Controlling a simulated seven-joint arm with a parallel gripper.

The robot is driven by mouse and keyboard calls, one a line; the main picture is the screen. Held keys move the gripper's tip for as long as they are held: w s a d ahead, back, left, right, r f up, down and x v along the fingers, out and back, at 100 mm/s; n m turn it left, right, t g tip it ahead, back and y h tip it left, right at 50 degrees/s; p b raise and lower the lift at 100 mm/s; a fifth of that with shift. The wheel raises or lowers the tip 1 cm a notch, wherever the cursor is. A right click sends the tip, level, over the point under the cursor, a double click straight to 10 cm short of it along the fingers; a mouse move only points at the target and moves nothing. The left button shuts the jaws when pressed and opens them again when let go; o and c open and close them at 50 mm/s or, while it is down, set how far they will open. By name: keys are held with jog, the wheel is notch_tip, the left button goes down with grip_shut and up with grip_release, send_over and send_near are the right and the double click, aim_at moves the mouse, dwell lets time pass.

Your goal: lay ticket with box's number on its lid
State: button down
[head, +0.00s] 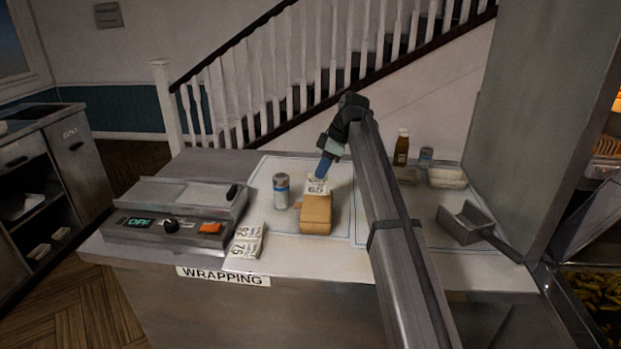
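A brown box (316,216) sits on the pale mat of the wrapping counter; I cannot read a number on it. A white ticket reading 65 (317,190) is at the box's far end, over or against the lid; I cannot tell whether it touches. My gripper (323,170), with blue fingers, reaches down from behind and appears shut on this ticket's upper edge. More white tickets (245,243) lie at the counter's front left, with numbers that look like 92 and 75.
A grey can (281,191) stands just left of the box. A wrapping machine (177,211) is at the left. A brown bottle (401,147), another can (425,158), a pale tub (446,177) and a metal scoop (466,223) are at the right. My arm crosses the counter's middle.

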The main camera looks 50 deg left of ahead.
aim_at(325, 180)
jog(key=shift+f, duration=2.8)
jog(key=c, duration=1.3)
grip_release()
jog(key=shift+o, duration=0.2)
jog(key=shift+w+r, duration=0.1)
jog(key=v, duration=1.3)
jog(key=shift+r, duration=0.3)
jog(key=shift+d+f, duration=0.1)
jog(key=shift+d, duration=0.05)
